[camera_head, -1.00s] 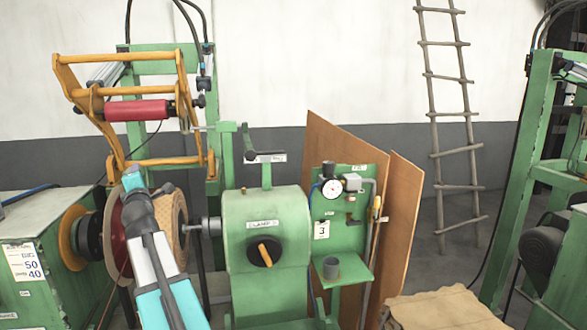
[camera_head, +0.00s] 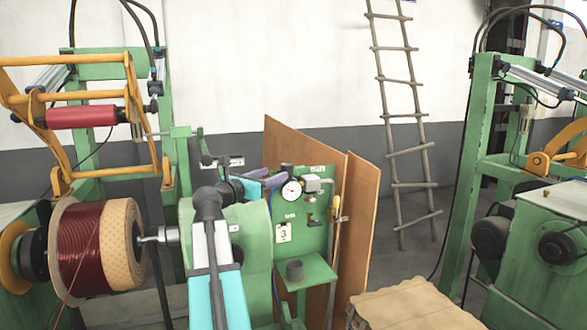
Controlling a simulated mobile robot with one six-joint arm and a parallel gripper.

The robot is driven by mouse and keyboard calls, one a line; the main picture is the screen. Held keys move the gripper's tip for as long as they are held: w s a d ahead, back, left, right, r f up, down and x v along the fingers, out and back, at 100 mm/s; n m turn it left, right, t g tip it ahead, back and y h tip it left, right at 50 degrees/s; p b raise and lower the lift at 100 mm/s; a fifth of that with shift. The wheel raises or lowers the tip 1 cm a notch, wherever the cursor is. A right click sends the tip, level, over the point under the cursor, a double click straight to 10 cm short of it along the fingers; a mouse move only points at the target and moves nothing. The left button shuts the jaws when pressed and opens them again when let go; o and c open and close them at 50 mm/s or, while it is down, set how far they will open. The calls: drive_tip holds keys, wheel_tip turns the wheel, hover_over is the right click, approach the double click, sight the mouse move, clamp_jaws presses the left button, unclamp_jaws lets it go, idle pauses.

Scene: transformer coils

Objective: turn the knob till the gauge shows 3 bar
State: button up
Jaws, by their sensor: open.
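The green panel (camera_head: 312,225) stands right of the machine's rounded green housing. A round white gauge (camera_head: 291,189) sits on its upper part; its needle is too small to read. A small dark knob (camera_head: 287,168) stands just above the gauge. A white card marked 3 (camera_head: 284,232) is below it. My gripper (camera_head: 278,176) is at the left of the gauge and knob, its purplish-grey fingers pointing right toward them. It looks open and empty. I cannot tell whether a fingertip touches the knob. My arm hides part of the green housing.
Brown boards (camera_head: 358,225) lean behind the panel. A red wire coil (camera_head: 85,245) is at left. A brown sheet-covered stack (camera_head: 405,305) lies at lower right.

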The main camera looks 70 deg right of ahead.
sight(291, 177)
drive_tip(key=shift+w, duration=0.2)
drive_tip(key=p+x, duration=0.3)
drive_tip(key=x, duration=0.9)
drive_tip(key=shift+d, duration=0.15)
drive_tip(key=shift+s+d+f, duration=0.1)
drive_tip(key=shift+s+d, duration=0.05)
drive_tip(key=shift+d, duration=0.55)
drive_tip(key=shift+c, duration=0.3)
drive_tip(key=c, duration=1)
drive_tip(key=shift+a+f, duration=0.1)
drive_tip(key=shift+a, duration=0.25)
drive_tip(key=shift+d, duration=0.3)
